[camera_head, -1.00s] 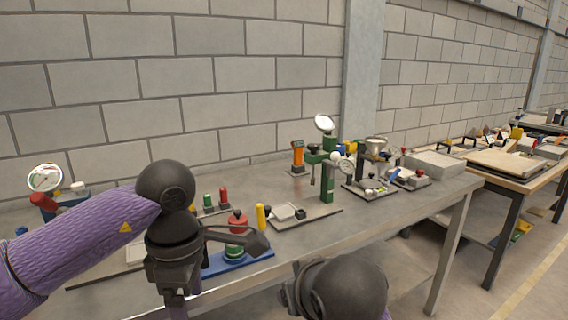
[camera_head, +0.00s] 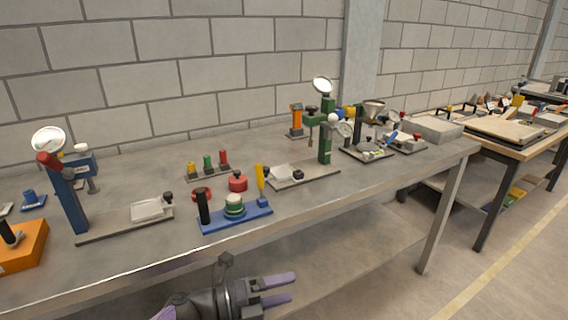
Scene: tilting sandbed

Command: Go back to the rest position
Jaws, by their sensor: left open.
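My left gripper (camera_head: 278,291) is at the bottom middle of the head view, in front of and below the front edge of the grey table (camera_head: 150,262). Its two purple-grey fingers point right and stand apart, with nothing between them. It touches nothing that I can see. A bit of my purple left arm shows at the lower edge; the rest of that arm is out of view. My right gripper is not in view.
On the table stand a blue base (camera_head: 222,222) with black, green and yellow parts, a blue stand (camera_head: 68,200), an orange block (camera_head: 24,248) and a green stand (camera_head: 326,140). A second table (camera_head: 512,150) is at the right. Floor in front is clear.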

